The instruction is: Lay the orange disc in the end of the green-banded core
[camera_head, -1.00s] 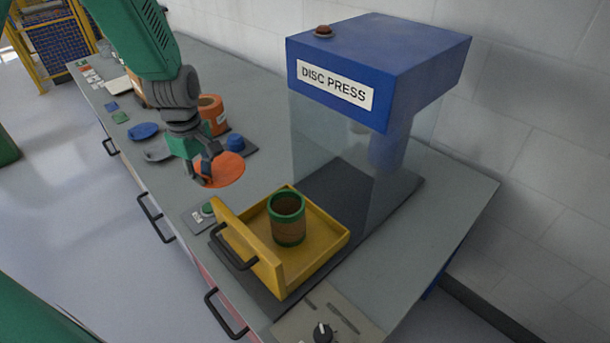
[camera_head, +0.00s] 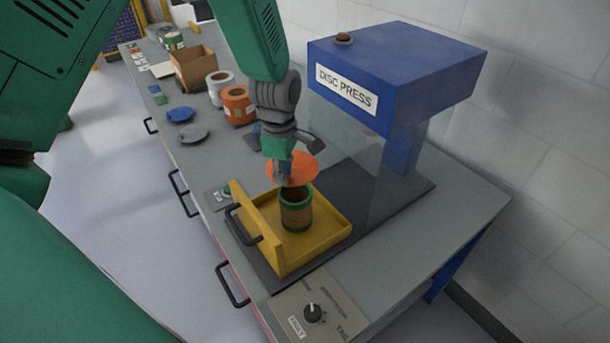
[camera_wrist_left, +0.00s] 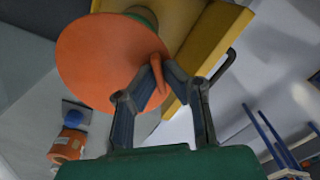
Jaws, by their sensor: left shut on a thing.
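The orange disc (camera_head: 300,165) is held by its small tab in my left gripper (camera_head: 287,172), just above and behind the core in the head view. In the left wrist view the disc (camera_wrist_left: 100,60) is broad and flat, with its tab between the fingertips (camera_wrist_left: 157,80). The green-banded core (camera_head: 296,212) stands upright in the yellow drawer (camera_head: 325,237), its open end up; disc and gripper hide part of its rim. In the left wrist view the disc covers most of the core, leaving a bit of green band (camera_wrist_left: 143,14). My right gripper is not in view.
The blue disc press (camera_head: 400,75) with clear walls stands behind the drawer. An orange roll (camera_head: 238,106), a white roll (camera_head: 219,85), a cardboard box (camera_head: 194,68) and blue (camera_head: 180,115) and grey (camera_head: 193,134) discs lie farther back. A knob panel (camera_head: 318,310) is in front.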

